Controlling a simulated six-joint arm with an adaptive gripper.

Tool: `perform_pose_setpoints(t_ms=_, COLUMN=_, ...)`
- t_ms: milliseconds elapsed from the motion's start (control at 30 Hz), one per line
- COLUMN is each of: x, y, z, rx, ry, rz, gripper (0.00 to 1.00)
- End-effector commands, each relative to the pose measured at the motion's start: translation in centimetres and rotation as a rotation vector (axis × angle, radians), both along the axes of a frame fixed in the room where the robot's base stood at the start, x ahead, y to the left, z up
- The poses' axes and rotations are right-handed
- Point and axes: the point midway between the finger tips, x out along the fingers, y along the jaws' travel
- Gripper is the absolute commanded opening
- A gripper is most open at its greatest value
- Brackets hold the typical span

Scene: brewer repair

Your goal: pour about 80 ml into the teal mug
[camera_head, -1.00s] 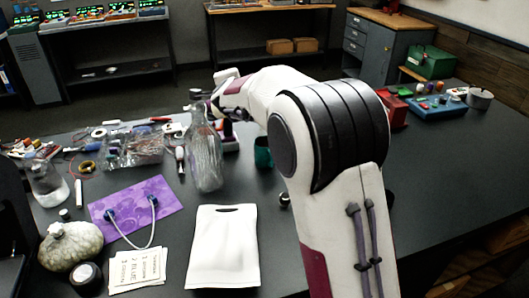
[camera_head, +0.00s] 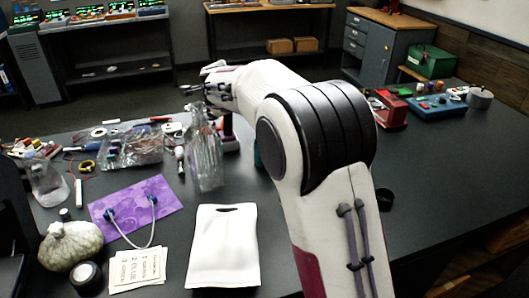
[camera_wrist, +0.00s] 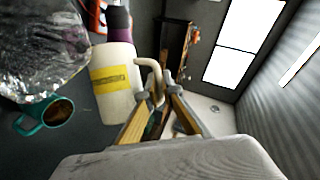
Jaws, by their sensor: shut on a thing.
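My gripper (camera_wrist: 158,93) is shut on the handle of a cream jug (camera_wrist: 112,98) with a yellow label, in the wrist view. The teal mug (camera_wrist: 50,114) stands on the dark tabletop to the left of the jug in that view, apart from it. Its inside looks brown, but I cannot tell how full it is. In the head view only a sliver of the mug (camera_head: 257,155) shows beside my arm. My gripper (camera_head: 203,90) is small there, and its hold is unclear. I cannot tell how far the jug is tilted.
A crinkled clear wrapped thing (camera_head: 206,158) stands near the mug; it fills the upper left of the wrist view (camera_wrist: 40,45). A white pouch (camera_head: 223,250), purple mat (camera_head: 135,208) and gourd (camera_head: 70,247) lie nearer. The tabletop at right is mostly clear.

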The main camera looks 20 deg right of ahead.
Motion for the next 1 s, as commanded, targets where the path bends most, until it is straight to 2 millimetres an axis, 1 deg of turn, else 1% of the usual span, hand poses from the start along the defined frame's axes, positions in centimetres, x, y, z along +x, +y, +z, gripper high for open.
perform_pose_setpoints(t_ms=667, x=0.02, y=0.08, z=0.08, rx=-0.008, ry=0.003, rz=0.001, gripper=0.00)
perform_pose_setpoints(t_ms=1000, x=0.13, y=0.36, z=0.12, rx=-0.046, ry=0.023, rz=0.001, gripper=0.00)
